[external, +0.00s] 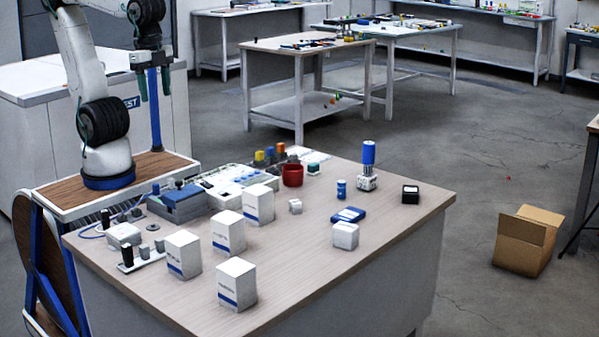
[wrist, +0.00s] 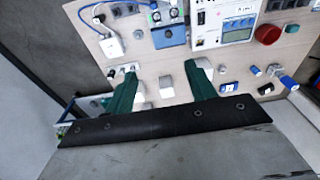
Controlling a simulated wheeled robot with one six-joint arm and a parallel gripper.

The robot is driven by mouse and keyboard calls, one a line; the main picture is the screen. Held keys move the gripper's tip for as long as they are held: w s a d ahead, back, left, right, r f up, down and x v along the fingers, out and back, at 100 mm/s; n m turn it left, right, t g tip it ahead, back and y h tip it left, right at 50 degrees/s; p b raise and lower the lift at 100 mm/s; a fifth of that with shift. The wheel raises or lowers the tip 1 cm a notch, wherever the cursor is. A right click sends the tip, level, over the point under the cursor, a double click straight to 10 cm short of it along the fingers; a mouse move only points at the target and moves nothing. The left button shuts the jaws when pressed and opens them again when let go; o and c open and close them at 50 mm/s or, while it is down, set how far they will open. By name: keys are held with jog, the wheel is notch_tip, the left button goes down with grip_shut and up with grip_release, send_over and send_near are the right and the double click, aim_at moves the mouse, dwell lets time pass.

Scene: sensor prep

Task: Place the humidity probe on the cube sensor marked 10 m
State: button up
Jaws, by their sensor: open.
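My gripper (external: 154,92) is open and empty, raised at the upper left above my base, well away from the table items in the external view. In the wrist view its two teal fingers (wrist: 160,74) stand apart. A tall blue cylinder (external: 369,152) stands upright on a white block (external: 367,181) at the table's far right. A short blue cylinder (external: 341,189) stands nearer. I cannot tell which is the humidity probe. No "10 m" mark is readable.
Several white boxes (external: 237,284) stand at the table's front and middle. The right front tabletop is clear. A cardboard box (external: 527,240) is on the floor.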

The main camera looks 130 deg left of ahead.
jog(key=s+d+f, duration=0.2)
jog(key=s+f, duration=0.3)
jog(key=s, duration=0.2)
jog(key=shift+s+d+f, duration=0.25)
jog(key=shift+s+d, duration=0.05)
jog(key=shift+s, duration=0.1)
